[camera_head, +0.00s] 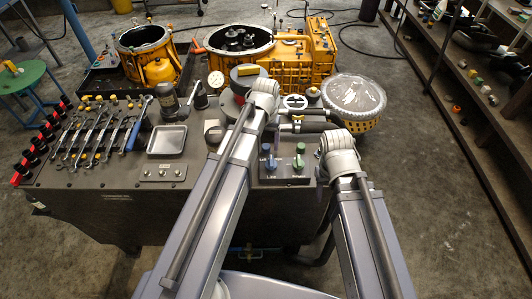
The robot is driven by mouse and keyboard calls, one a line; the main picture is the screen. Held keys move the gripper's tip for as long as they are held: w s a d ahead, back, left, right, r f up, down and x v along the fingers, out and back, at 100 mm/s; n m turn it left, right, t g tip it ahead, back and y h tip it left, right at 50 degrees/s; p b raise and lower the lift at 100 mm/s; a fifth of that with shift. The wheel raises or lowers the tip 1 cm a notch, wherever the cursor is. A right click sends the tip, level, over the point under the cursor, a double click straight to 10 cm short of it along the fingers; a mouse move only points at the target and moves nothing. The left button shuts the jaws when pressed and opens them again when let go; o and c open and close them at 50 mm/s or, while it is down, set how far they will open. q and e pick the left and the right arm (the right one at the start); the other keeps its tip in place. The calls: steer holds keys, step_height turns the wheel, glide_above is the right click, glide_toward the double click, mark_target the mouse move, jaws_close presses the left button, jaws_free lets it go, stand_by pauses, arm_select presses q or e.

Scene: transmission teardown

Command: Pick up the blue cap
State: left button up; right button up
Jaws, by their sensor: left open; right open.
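A small blue cap-like piece (271,164) stands on the dark control panel at the front of the bench, between my two arms. A green piece (299,164) stands beside it. They are too small to tell whether the blue one is a loose cap or a knob. My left arm reaches up from the bottom to a grey joint left of centre. My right arm ends in a grey joint to the right of the panel. I cannot make out either gripper's fingers; they seem hidden behind the arms.
Orange transmission housings (285,68) stand behind. A shelf (465,100) with small coloured caps (479,81) is at the right. Floor between is open.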

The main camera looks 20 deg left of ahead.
arm_select(q)
steer(key=shift+f, duration=0.25)
steer(key=shift+c, duration=0.4)
jaws_close()
